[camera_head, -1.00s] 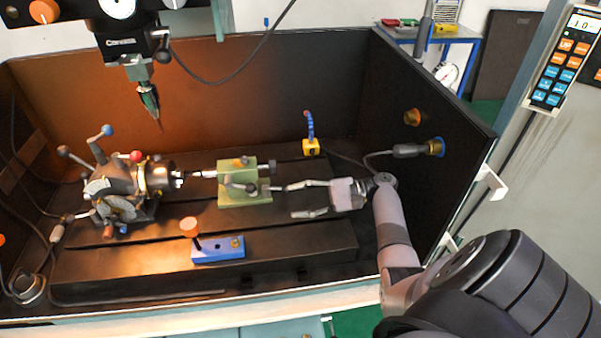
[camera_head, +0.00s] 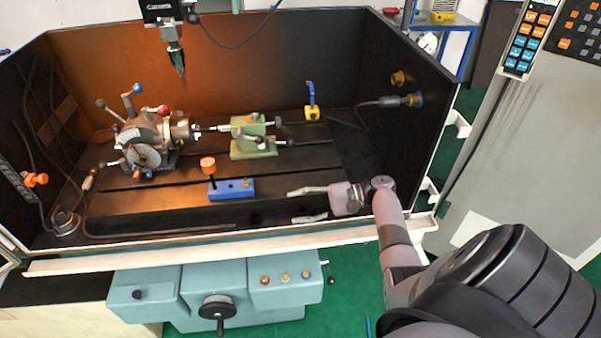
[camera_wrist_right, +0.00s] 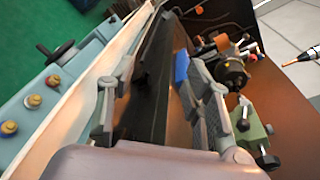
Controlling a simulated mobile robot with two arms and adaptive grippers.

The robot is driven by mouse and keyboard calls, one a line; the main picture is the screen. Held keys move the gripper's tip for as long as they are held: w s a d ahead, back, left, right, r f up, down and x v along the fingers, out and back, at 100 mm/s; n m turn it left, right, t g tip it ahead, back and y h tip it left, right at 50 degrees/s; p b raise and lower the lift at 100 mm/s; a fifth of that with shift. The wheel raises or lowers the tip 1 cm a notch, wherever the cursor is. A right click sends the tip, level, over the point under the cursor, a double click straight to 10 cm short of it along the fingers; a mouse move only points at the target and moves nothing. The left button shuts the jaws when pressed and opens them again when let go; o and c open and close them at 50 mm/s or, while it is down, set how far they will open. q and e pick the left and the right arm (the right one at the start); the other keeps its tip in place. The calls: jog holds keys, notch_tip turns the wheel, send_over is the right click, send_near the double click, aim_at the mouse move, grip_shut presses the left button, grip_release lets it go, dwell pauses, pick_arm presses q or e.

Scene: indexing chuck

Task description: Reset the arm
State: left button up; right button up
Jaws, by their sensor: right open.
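My right arm comes in from the lower right in the head view. Its gripper (camera_head: 308,205) is open and empty over the front right part of the machine bed, near the front edge of the enclosure. My left gripper is not in view.
A blue block (camera_head: 231,189) with an orange knob lies on the front of the bed. A yellow-based blue hose (camera_head: 312,110) stands at the back. A spindle tip (camera_head: 177,62) hangs above. The enclosure's dark right wall (camera_head: 400,120) rises beside my arm.

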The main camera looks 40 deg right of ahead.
jog(key=shift+s+a+f, duration=0.25)
dwell(0.4)
